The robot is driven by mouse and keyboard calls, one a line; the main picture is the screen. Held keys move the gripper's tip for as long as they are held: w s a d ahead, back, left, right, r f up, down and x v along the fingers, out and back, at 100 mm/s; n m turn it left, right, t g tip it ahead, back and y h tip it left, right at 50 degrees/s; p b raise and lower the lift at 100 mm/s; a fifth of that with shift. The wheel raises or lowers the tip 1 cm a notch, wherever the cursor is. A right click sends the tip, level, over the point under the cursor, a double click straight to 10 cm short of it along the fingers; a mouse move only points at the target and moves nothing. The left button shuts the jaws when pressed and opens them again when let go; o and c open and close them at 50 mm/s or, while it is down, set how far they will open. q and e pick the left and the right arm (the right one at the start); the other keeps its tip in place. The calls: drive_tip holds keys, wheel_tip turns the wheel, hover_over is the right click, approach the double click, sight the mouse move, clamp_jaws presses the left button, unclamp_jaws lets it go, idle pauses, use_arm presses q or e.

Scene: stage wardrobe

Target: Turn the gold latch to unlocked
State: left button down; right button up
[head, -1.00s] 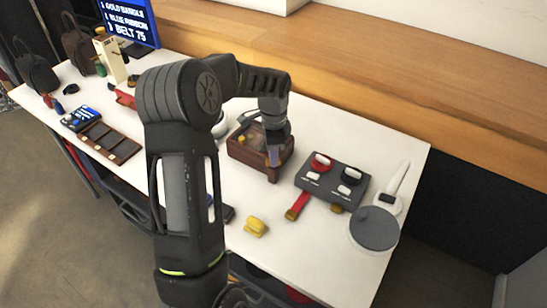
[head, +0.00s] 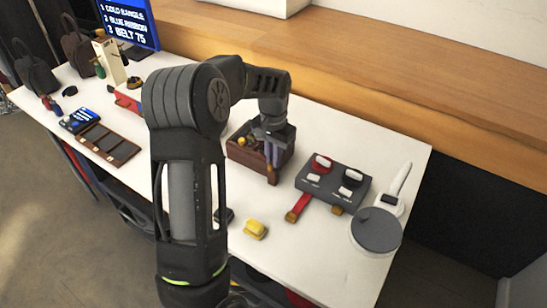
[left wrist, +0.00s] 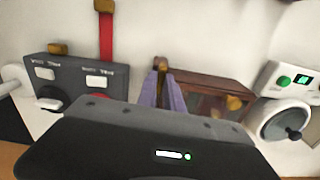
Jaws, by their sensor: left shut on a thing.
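A brown wooden box (head: 240,155) with a see-through top and something yellow inside stands on the white table. In the left wrist view the box (left wrist: 205,85) is partly hidden by my own gripper body. My left gripper (head: 273,160) points down at the front side of the box. In the left wrist view its purple fingers (left wrist: 163,78) close together on a small gold-brown latch (left wrist: 161,63) at the box's edge. The fingers cover much of the latch, so I cannot tell its exact turn. My right gripper is not in view.
A grey panel (head: 347,172) with red and black knobs stands right of the box. A red strap (head: 299,206), a yellow object (head: 256,229) and a round grey-topped device (head: 376,230) lie nearby. A divided brown tray (head: 109,143) is far left. Bare table lies in front of the box.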

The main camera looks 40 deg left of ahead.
use_arm(q)
drive_tip(key=shift+n, duration=0.4)
drive_tip(key=c, duration=1.5)
unclamp_jaws()
wheel_tip(320, 180, up, 8)
drive_tip(key=shift+f+b, duration=0.1)
drive_tip(key=shift+b, duration=0.2)
